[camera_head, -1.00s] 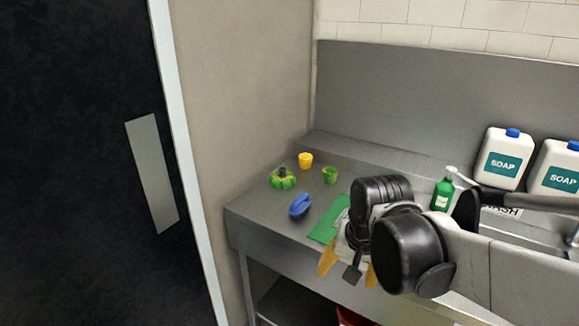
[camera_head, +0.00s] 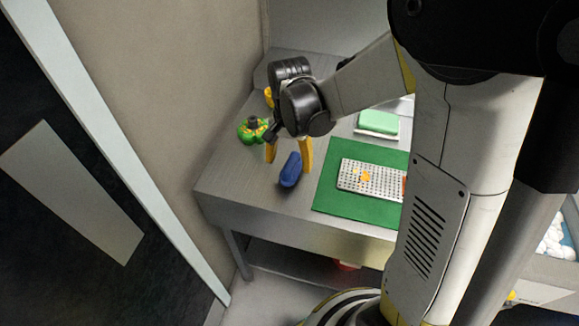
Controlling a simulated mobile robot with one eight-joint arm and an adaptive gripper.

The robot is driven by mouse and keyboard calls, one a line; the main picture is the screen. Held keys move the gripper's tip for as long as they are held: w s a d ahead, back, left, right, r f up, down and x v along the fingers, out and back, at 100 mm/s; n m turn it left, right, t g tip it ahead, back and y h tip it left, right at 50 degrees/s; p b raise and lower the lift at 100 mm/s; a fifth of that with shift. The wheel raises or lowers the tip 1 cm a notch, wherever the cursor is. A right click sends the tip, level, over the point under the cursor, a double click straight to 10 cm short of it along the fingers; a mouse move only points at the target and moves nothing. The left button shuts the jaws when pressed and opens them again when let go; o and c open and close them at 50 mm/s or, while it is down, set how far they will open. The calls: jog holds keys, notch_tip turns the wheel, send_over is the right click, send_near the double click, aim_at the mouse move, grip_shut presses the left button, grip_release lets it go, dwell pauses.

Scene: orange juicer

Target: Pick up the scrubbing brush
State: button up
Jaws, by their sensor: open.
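The blue object that looks like the scrubbing brush (camera_head: 290,171) lies on the left part of the metal counter, with its upper end near my fingers. My gripper (camera_head: 287,162) is open, with its yellow fingers pointing down on either side of the brush's upper end in the picture. Nothing is held. I cannot tell whether the fingertips touch the counter or the brush, or how high they are above it.
A green and orange object (camera_head: 250,130) sits close to the left of my gripper. A yellow cup (camera_head: 268,94) is partly hidden behind it. A green mat (camera_head: 327,197) with a white perforated tray (camera_head: 349,183) lies to the right. The counter's front left is clear.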

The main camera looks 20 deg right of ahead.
jog(key=f+b, duration=0.1)
jog(key=f, duration=0.3)
jog(key=f+b, duration=0.1)
jog(key=shift+s+f+b, duration=0.3)
jog(key=shift+f+b, duration=0.05)
jog(key=shift+f, duration=0.05)
jog(key=shift+r, duration=0.1)
jog(key=c, duration=1.4)
